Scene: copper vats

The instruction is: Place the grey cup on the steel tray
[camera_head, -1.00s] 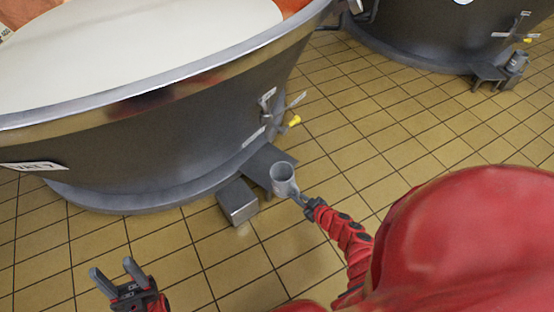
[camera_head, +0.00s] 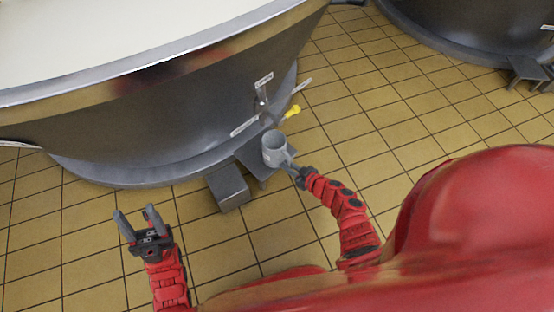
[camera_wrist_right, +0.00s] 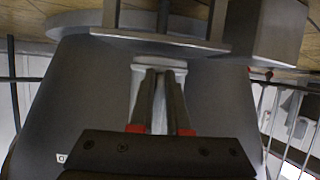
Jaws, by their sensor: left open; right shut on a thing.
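The grey cup (camera_head: 274,151) is upright in the head view, at the foot of the large vat. My right gripper (camera_head: 294,171) is shut on its near right side. In the right wrist view the pale cup (camera_wrist_right: 159,66) shows between the fingers of my right gripper (camera_wrist_right: 160,85). A flat steel plate on legs, seemingly the steel tray (camera_head: 251,159), lies below and behind the cup. I cannot tell whether the cup touches it. My left gripper (camera_head: 137,222) is open and empty over the floor at left.
A steel box (camera_head: 228,187) stands just left of the plate. Another vat (camera_head: 470,30) is at the top right. The tiled floor (camera_head: 400,110) between them is clear.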

